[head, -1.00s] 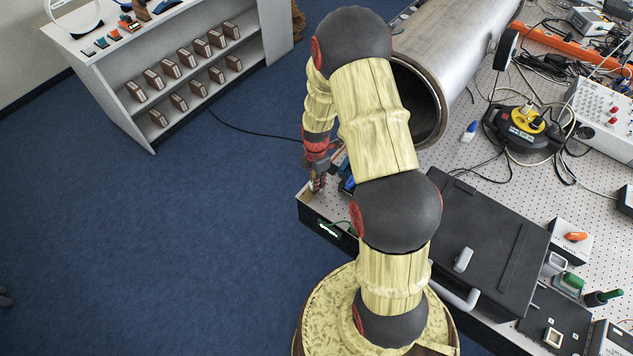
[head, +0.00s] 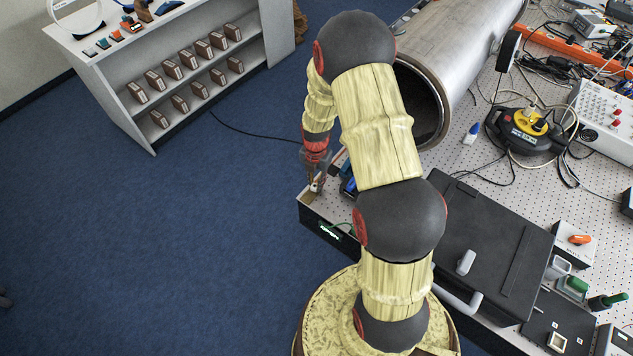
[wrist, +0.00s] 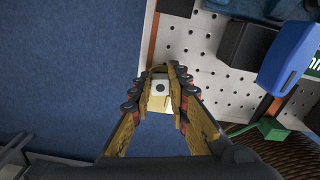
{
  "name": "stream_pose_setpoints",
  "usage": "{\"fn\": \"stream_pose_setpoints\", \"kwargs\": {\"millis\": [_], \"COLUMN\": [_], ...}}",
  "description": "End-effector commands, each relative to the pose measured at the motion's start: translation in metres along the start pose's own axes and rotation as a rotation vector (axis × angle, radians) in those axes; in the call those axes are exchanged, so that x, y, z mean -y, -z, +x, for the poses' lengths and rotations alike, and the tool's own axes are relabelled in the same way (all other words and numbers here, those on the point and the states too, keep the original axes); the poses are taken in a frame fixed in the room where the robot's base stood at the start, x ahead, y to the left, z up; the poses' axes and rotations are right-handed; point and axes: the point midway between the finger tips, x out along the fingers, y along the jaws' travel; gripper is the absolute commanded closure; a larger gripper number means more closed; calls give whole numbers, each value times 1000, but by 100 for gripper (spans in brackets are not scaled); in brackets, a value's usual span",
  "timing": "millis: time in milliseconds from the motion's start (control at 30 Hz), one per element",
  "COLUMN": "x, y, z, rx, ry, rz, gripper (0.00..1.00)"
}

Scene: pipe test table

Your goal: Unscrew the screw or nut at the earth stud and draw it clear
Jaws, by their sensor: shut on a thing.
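My gripper (wrist: 160,78) points down at the table's near left corner. In the wrist view its yellow-brown fingers are closed around a small pale piece (wrist: 160,88) with a square face and a dark round centre. This seems to be the screw or nut; its thread does not show. A pale yellow surface (wrist: 157,104) shows just below it. The earth stud cannot be made out apart from these, and I cannot tell whether the piece is still on it. In the head view my gripper (head: 315,184) shows small over the corner, with something pale between the fingers.
The perforated table top (wrist: 196,50) has a brown edge strip, with blue carpet (wrist: 60,70) beyond. Right of the gripper are a black block (wrist: 244,45), a blue block (wrist: 287,58) and a green cable piece (wrist: 272,128). A large pipe (head: 455,55) lies behind my arm.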

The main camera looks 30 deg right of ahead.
Motion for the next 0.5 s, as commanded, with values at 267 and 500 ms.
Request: {"fn": "stream_pose_setpoints", "kwargs": {"millis": [267, 500], "x": [0, -3], "y": [0, 0], "z": [0, 0], "rx": [0, 2], "ry": [0, -1], "rz": [-8, -241], "gripper": [100, 100]}}
